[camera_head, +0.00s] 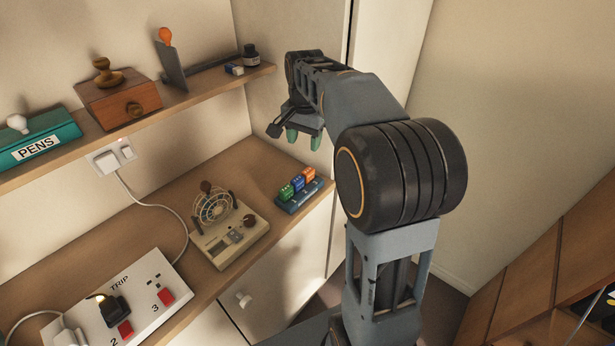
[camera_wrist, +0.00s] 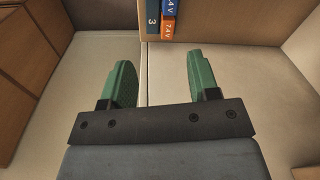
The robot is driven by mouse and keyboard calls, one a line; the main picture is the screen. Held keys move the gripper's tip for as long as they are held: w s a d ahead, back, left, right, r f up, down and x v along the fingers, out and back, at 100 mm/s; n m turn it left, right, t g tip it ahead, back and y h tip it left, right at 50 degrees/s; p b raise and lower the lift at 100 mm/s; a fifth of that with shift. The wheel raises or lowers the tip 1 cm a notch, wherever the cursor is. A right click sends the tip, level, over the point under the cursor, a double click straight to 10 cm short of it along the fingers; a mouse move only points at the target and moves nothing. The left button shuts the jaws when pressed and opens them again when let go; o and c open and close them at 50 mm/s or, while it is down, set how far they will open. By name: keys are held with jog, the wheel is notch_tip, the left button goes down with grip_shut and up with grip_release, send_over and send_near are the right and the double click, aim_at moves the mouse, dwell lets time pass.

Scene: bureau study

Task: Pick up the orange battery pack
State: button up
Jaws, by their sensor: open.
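The orange battery pack (camera_head: 309,174) stands at the right end of a row with a blue pack (camera_head: 298,183) and a green pack (camera_head: 286,192), in a blue holder (camera_head: 301,199) on the lower shelf. In the wrist view the orange pack (camera_wrist: 167,29) shows at the top edge, marked 7.4V, beside the blue pack (camera_wrist: 168,6) and the holder (camera_wrist: 152,20). My gripper (camera_head: 303,141) is open and empty, with green fingers, and appears above the holder in the head view. In the wrist view the gripper (camera_wrist: 160,63) has its fingers wide apart; the orange pack lies beyond their tips, untouched.
A cream device with a wire cage (camera_head: 230,235) stands left of the holder. A power strip (camera_head: 120,305) lies further left. The upper shelf (camera_head: 170,112) holds a wooden box (camera_head: 118,97) and a pens box (camera_head: 38,140). A pale wall (camera_head: 500,120) is at right.

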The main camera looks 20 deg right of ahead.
jog(key=w+d+f+m, duration=0.1)
jog(key=w+d+m, duration=0.1)
jog(key=w+d, duration=0.15)
send_over(308, 170)
jog(key=shift+m+g, duration=0.3)
jog(key=shift+g, duration=0.1)
notch_tip(308, 170, down, 8)
jog(key=shift+s+r, duration=0.15)
jog(key=shift+f, duration=2.95)
jog(key=c, duration=0.9)
